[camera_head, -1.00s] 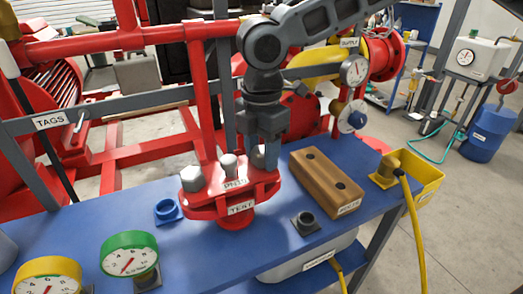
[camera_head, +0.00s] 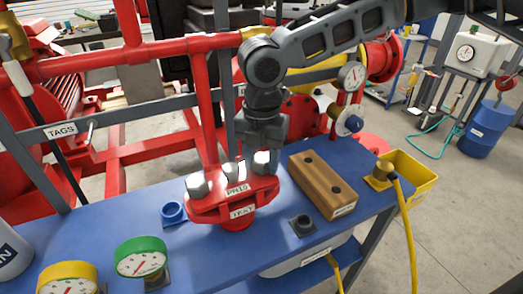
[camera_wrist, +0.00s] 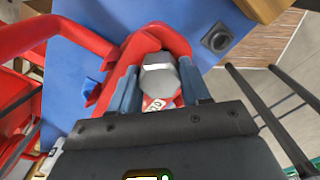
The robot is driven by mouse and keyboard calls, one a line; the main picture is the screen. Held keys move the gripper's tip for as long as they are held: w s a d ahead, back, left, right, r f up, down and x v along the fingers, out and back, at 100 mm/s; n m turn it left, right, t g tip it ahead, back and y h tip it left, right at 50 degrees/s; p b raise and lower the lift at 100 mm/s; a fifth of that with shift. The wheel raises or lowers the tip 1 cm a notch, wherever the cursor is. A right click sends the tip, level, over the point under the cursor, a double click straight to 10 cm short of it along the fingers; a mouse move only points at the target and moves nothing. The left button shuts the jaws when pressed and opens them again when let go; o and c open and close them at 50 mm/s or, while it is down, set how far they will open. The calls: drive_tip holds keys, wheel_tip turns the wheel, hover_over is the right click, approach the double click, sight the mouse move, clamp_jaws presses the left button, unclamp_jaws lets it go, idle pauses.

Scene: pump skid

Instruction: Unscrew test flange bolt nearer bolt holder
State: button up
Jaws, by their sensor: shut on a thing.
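The red test flange (camera_head: 205,212) stands on the blue bench, with grey hex bolts at its left (camera_head: 197,186) and right and a smaller grey fitting (camera_head: 240,170) between. The right bolt (camera_head: 262,161) is nearer the wooden bolt holder (camera_head: 322,185), which has two dark, empty-looking holes. My gripper (camera_head: 260,150) points down at this right bolt. In the wrist view my gripper (camera_wrist: 160,88) has a finger on each side of the hex head (camera_wrist: 158,76) and is shut on it. The bolt's shank is hidden; the head appears seated at the flange.
A blue ring fitting (camera_head: 173,213) and a dark socket (camera_head: 303,225) sit beside the flange. Green (camera_head: 140,257) and yellow (camera_head: 67,280) gauges stand front left. A yellow bin (camera_head: 420,178) is at right. Red pipework (camera_head: 130,50) runs behind.

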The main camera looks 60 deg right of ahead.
drive_tip(key=n+p, duration=0.2)
drive_tip(key=n, duration=0.1)
drive_tip(key=n+p, duration=0.2)
drive_tip(key=n, duration=0.1)
drive_tip(key=shift+r+n, duration=0.2)
drive_tip(key=shift+n, duration=0.2)
drive_tip(key=shift+f+n+p, duration=0.2)
drive_tip(key=shift+n+p, duration=0.35)
drive_tip(key=shift+n, duration=0.85)
drive_tip(key=o, duration=1.2)
drive_tip(key=shift+c, duration=0.2)
drive_tip(key=shift+r, duration=0.1)
drive_tip(key=shift+r+b, duration=0.35)
drive_tip(key=shift+r, duration=3.45)
